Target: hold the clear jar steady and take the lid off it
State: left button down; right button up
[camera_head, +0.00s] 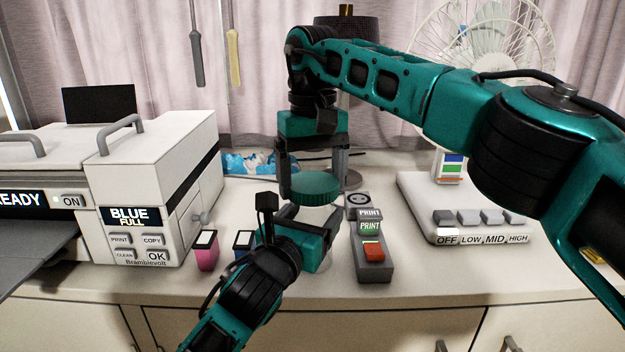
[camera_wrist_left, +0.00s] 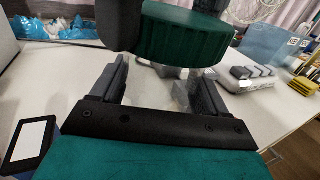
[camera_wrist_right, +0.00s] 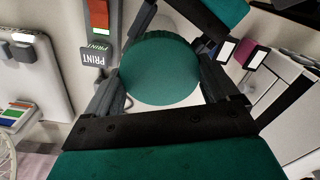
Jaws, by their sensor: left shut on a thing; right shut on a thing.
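The green ribbed lid (camera_head: 314,188) is between the fingers of my right gripper (camera_head: 312,180), which points down from above and is shut on it. The right wrist view shows the round lid top (camera_wrist_right: 160,68) between both fingers. My left gripper (camera_head: 312,218) comes from the front, just below the lid, and is shut on the clear jar (camera_wrist_left: 152,90). The jar is see-through and its outline is faint; the left gripper hides most of it in the head view. The lid sits directly above the jar, but I cannot tell whether the two touch.
A white printer (camera_head: 160,160) stands at the left. A pink bottle (camera_head: 206,252) and a blue bottle (camera_head: 243,241) stand left of my left gripper. A grey button box (camera_head: 371,255) is close on the right. A white switch base (camera_head: 465,205) lies farther right.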

aim_at(312, 181)
pick_arm(q)
jog(key=shift+f, duration=0.15)
pick_arm(e)
jog(key=shift+r, duration=0.1)
jog(key=shift+r, duration=1.9)
pick_arm(q)
grip_release()
